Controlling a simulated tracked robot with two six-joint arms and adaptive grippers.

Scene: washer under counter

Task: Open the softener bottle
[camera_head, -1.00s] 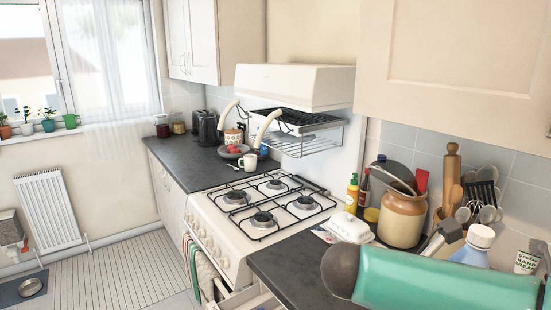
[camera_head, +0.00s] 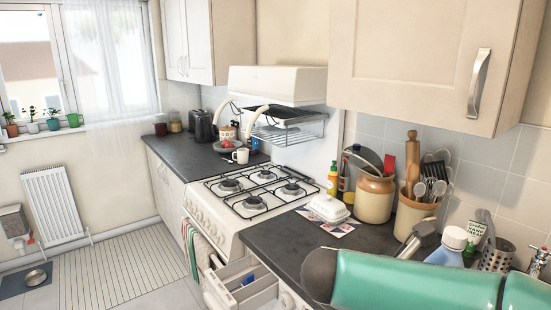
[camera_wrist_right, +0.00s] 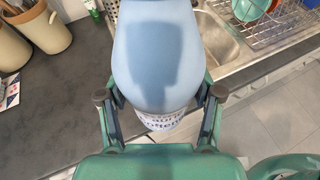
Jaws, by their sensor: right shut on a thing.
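The softener bottle, light blue with a white cap (camera_head: 454,238), shows at the lower right of the head view, its lower part hidden behind my green arm. In the right wrist view its blue body (camera_wrist_right: 155,50) fills the top middle, with a white lettered part below. My right gripper (camera_wrist_right: 160,97) has a finger on each side of the bottle and is shut on it. The cap is on the bottle in the head view. My left gripper is not in view.
A utensil pot (camera_head: 412,214), a brown-topped jar (camera_head: 374,198) and a white butter dish (camera_head: 328,208) stand on the dark counter. A steel sink (camera_wrist_right: 225,40) with a dish rack lies beyond the bottle. An open drawer (camera_head: 245,290) juts out below the counter.

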